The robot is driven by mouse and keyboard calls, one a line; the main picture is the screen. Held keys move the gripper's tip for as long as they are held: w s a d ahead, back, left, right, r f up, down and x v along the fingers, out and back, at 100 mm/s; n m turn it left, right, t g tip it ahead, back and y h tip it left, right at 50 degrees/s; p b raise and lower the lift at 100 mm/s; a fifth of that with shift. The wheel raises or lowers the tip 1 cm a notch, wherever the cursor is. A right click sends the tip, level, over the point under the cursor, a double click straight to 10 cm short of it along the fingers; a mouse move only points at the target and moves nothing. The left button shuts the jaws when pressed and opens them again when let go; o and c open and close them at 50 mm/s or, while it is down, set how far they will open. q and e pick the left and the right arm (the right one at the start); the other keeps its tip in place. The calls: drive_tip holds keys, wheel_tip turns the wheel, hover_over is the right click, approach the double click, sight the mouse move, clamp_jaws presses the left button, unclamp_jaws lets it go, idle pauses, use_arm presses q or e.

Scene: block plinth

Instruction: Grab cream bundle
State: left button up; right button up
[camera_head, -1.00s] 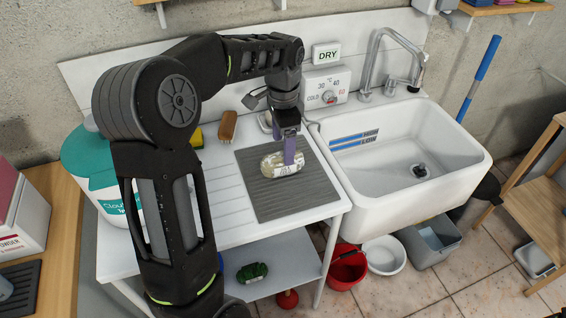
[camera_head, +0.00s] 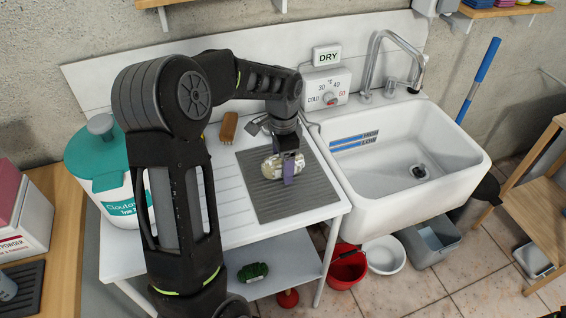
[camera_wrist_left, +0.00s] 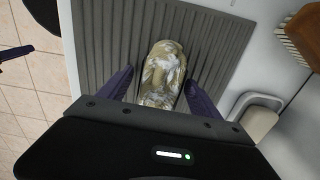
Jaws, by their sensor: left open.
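The cream bundle (camera_head: 289,176) lies on the grey ribbed mat (camera_head: 265,206) on the white counter. It is cream with white patches and rounded. My left gripper (camera_head: 288,172) is over it, pointing down, with a purple finger in front of the bundle. In the left wrist view the bundle (camera_wrist_left: 162,75) lies between the two spread purple fingers (camera_wrist_left: 160,90), with a gap on each side. The bundle's near end is hidden behind the gripper body.
A white sink (camera_head: 405,165) adjoins the counter on the right. A brown brush (camera_head: 229,127) lies behind the mat, and a large teal-lidded tub (camera_head: 112,185) stands at the left. A dial panel (camera_head: 327,88) is on the back wall. The mat's front part is clear.

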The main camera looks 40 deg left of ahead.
use_arm(q)
drive_tip(key=shift+c, duration=0.3)
drive_tip(key=c, duration=1.5)
drive_tip(key=shift+r, duration=0.1)
drive_tip(key=shift+c, duration=0.2)
wheel_tip(320, 180, up, 10)
drive_tip(key=shift+b, duration=0.55)
